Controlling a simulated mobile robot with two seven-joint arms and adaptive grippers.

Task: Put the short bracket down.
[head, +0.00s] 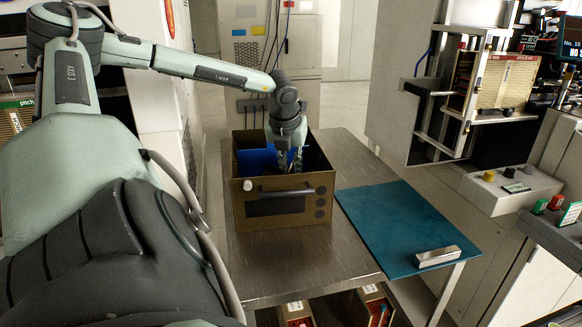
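A short silver metal bar (438,256) lies on the front right part of the teal mat (395,222). It may be the short bracket, but its shape is too small to be sure. My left gripper (290,163) points down into the brown box (285,208) on the metal table, beside a blue panel (256,160) inside it. The gripper is well apart from the silver bar. Its dark fingertips are small and partly lost against the box interior, so I cannot tell whether it holds anything. My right gripper is out of view.
The box stands on the metal table (300,260), its walls close around my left gripper. Much of the teal mat is bare. Machines with a control panel (512,188) stand at the right. Bins (345,308) show below the table.

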